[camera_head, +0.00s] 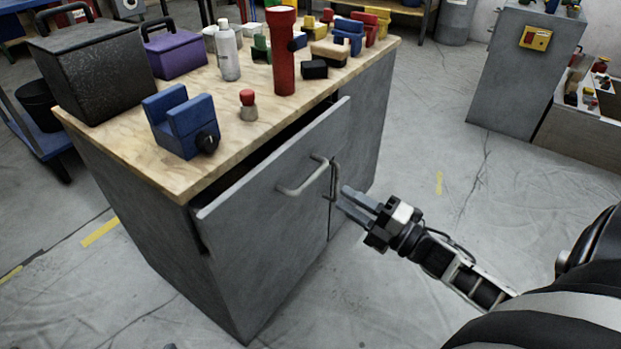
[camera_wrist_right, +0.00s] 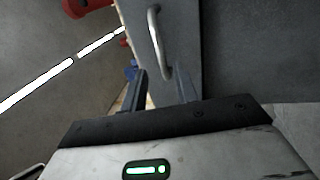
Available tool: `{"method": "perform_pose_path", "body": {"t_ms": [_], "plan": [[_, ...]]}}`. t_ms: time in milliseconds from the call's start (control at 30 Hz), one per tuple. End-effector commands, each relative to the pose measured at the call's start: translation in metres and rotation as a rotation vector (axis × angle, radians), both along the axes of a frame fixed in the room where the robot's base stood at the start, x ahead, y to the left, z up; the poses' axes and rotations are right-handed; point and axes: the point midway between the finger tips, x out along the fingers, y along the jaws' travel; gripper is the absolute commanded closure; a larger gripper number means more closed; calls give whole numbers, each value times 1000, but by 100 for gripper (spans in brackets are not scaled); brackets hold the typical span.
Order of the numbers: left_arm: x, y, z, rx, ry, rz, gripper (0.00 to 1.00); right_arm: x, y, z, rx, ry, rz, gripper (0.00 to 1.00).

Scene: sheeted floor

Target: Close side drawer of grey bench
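The grey bench (camera_head: 150,222) has a pale wooden top (camera_head: 225,103). A large grey front panel, the drawer front (camera_head: 262,222), stands out from the bench body, with a dark gap behind its upper edge. A curved metal handle (camera_head: 303,178) is on this panel; a handle also shows in the wrist view (camera_wrist_right: 157,45). A second, upright handle (camera_head: 334,178) is close to the panel's right edge. My right gripper (camera_head: 343,197) is open and empty, just right of the handles, fingers toward the bench. In the wrist view its fingers (camera_wrist_right: 161,77) are spread. My left gripper is not in view.
On the bench top are a black toolbox (camera_head: 93,68), a purple box (camera_head: 176,52), a blue vise (camera_head: 183,122), a white bottle (camera_head: 228,55) and a red flashlight (camera_head: 283,55). A grey cabinet (camera_head: 520,75) stands at the back right. The floor between is clear.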

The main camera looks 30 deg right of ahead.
Motion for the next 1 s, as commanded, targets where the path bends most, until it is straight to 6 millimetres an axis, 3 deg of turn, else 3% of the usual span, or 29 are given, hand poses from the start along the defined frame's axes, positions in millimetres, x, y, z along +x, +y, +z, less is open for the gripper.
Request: {"method": "perform_pose_path", "body": {"t_ms": [200,400,600,867,1000], "plan": [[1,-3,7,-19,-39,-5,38,44,18,9,-1,-5,2,70],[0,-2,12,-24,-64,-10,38,72,30,15,-3,-2,1,70],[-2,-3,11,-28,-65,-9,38,84,35,18,-2,0,1,70],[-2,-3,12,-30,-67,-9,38,85,35,18,-3,1,0,70],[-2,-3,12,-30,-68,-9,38,84,35,18,-3,1,1,100]]}}
